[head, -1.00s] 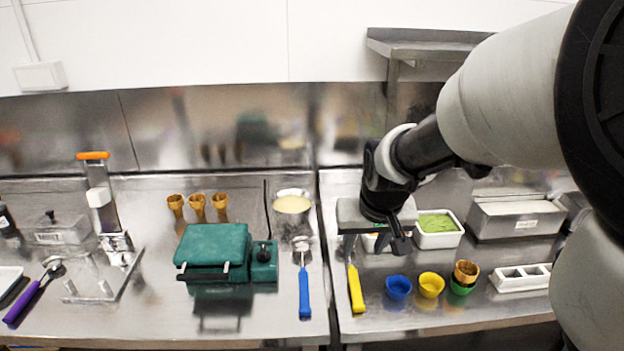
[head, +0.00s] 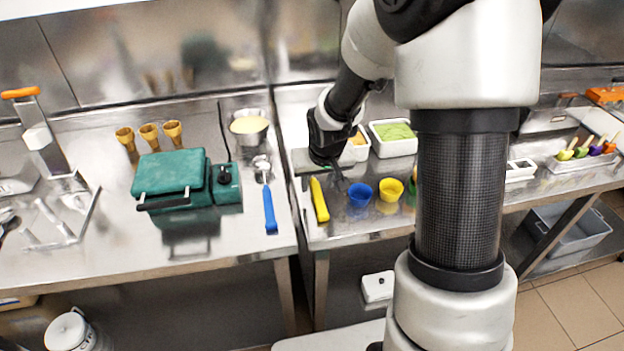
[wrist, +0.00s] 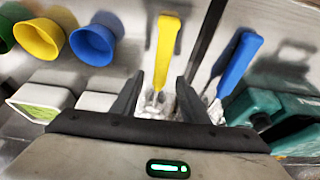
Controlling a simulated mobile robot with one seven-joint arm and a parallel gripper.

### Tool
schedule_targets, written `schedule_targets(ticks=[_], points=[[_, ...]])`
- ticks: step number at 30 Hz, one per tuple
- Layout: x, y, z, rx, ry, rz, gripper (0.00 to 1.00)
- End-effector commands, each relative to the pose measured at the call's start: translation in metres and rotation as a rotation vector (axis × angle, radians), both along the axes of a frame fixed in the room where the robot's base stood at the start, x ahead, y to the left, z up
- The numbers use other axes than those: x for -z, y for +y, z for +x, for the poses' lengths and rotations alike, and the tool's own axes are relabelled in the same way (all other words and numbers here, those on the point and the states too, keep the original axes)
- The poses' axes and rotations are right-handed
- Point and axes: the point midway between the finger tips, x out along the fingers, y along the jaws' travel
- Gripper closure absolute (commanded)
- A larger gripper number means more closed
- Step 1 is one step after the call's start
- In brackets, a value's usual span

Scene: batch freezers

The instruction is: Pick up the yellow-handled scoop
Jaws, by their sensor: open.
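The yellow-handled scoop lies on the steel counter, its yellow handle (head: 319,199) pointing toward the front edge in the head view. In the wrist view its handle (wrist: 165,48) extends beyond the fingertips, and its metal end shows between my fingers. My gripper (wrist: 158,98) is open around the scoop's metal end in that picture, with no contact visible. In the head view my gripper (head: 321,178) is above the back end of the yellow handle and hides the scoop's head.
A blue-handled scoop (head: 269,208) lies left of a gap between the counters. Blue (head: 360,193) and yellow (head: 390,190) cups stand to the right. A green waffle iron (head: 175,175) is at left. White tubs, one with green contents (head: 394,138), stand behind.

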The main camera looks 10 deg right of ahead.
Motion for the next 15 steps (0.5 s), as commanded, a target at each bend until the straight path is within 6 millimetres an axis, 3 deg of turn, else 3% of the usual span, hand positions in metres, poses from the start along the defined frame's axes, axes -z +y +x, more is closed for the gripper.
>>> schedule_targets(ticks=[4, 12, 15], points=[[0.016, 0.001, 0.007, -0.002, 0.000, -0.001, 0.59], [0.018, 0.000, 0.008, -0.001, -0.001, 0.000, 0.59], [0.018, 0.000, 0.008, -0.001, -0.001, 0.000, 0.75]])
